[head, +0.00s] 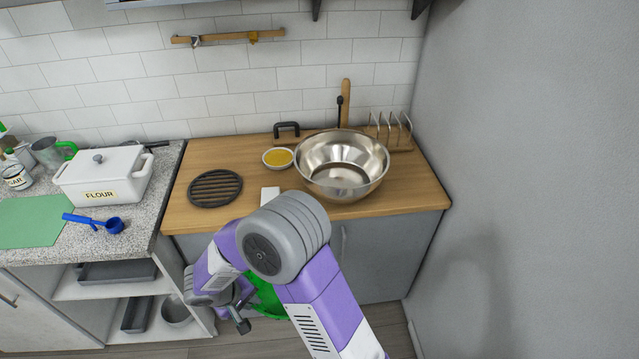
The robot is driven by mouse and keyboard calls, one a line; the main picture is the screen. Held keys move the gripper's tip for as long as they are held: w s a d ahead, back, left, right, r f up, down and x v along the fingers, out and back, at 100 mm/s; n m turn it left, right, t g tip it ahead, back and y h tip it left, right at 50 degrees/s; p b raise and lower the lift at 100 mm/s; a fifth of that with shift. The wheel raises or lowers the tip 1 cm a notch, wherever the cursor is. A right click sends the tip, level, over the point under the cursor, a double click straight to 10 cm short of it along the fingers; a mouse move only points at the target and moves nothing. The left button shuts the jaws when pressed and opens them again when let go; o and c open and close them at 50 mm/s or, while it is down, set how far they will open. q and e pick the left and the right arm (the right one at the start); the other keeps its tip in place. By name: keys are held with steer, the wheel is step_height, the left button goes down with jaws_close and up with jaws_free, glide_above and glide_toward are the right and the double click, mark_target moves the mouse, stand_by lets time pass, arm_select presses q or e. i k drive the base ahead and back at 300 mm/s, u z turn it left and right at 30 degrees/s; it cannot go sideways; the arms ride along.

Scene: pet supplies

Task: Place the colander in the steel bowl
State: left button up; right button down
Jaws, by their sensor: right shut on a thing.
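The steel bowl (374,182) stands on the wooden counter, towards its right, and looks empty. My right gripper (244,306) is low in front of the counter, below its front edge and left of the bowl. It is shut on a green thing (266,297), which seems to be the colander. My purple and grey right arm hides most of the green thing, so its full shape and tilt cannot be told. My left gripper is not in view.
On the wooden counter are a small dish of yellow contents (278,158), a black round trivet (215,188) and a wire rack (391,132). A white flour box (104,177) and a blue scoop (114,225) sit on the left counter. A grey wall bounds the right.

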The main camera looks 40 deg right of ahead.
mark_target(341, 181)
steer(key=u, duration=0.5)
steer(key=k, duration=0.55)
steer(key=z, duration=1.25)
